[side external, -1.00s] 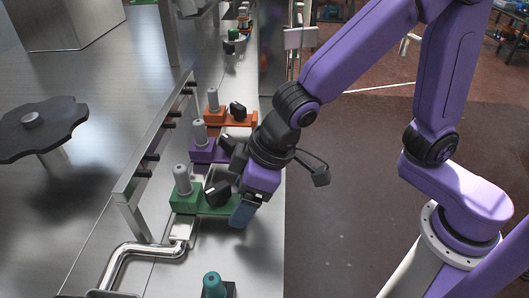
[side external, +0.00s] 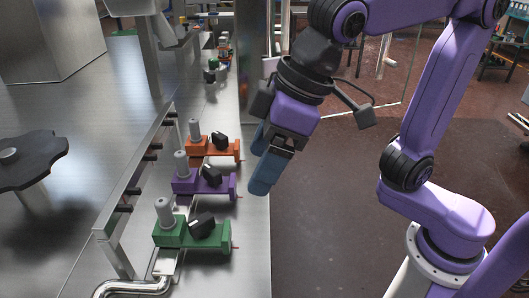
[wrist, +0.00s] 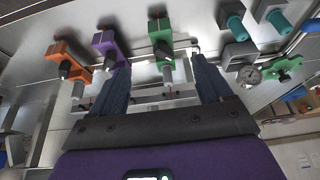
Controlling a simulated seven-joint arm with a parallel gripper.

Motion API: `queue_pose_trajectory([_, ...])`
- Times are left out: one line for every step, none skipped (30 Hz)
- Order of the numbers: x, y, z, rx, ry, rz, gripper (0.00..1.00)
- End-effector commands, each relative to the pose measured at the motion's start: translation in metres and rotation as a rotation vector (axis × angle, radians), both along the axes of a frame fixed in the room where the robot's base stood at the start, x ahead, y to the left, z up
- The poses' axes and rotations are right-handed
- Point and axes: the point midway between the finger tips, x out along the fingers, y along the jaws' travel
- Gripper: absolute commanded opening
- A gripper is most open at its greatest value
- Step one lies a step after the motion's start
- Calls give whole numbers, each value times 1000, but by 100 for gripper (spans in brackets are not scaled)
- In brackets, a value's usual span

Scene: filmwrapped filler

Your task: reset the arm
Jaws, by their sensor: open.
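My gripper (side external: 262,172) is raised above the right edge of the steel table in the side view, its blue fingers pointing down and to the left. In the wrist view my gripper (wrist: 160,85) shows two dark blue fingers spread wide apart with nothing held between them. The green valve block (side external: 170,233), the purple one (side external: 186,182) and the orange one (side external: 228,148) stand in a row on the table, left of my gripper and apart from it. Each carries a grey cylinder and a black knob. They also show beyond the fingers in the wrist view.
A metal rail (side external: 128,193) runs along the left of the blocks, with a bent pipe (side external: 130,288) in front. A black lobed handwheel (side external: 35,160) stands at far left. Teal-capped fittings and a gauge (wrist: 248,75) show in the wrist view.

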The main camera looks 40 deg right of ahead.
Motion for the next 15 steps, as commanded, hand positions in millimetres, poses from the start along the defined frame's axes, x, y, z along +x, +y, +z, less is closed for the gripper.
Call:
queue_pose_trajectory([0,0,2,0,0,0,79])
queue_pose_trajectory([-1,-1,2,-1,1,0,79])
queue_pose_trajectory([-1,-1,2,-1,1,0,79])
queue_pose_trajectory([-1,-1,2,-1,1,0,79])
queue_pose_trajectory([-1,-1,2,-1,1,0,79])
queue_pose_trajectory([-1,-1,2,-1,1,0,79])
queue_pose_trajectory([-1,-1,2,-1,1,0,79])
queue_pose_trajectory([-1,-1,2,-1,1,0,79])
queue_pose_trajectory([-1,-1,2,-1,1,0,79])
queue_pose_trajectory([-1,-1,2,-1,1,0,79])
queue_pose_trajectory([-1,-1,1,-2,1,1,79])
queue_pose_trajectory([-1,-3,0,-6,3,2,79])
queue_pose_trajectory([-1,-6,-2,-10,4,6,79])
queue_pose_trajectory([-1,-9,-4,-16,7,10,79])
queue_pose_trajectory([-2,-15,-9,-25,12,18,79])
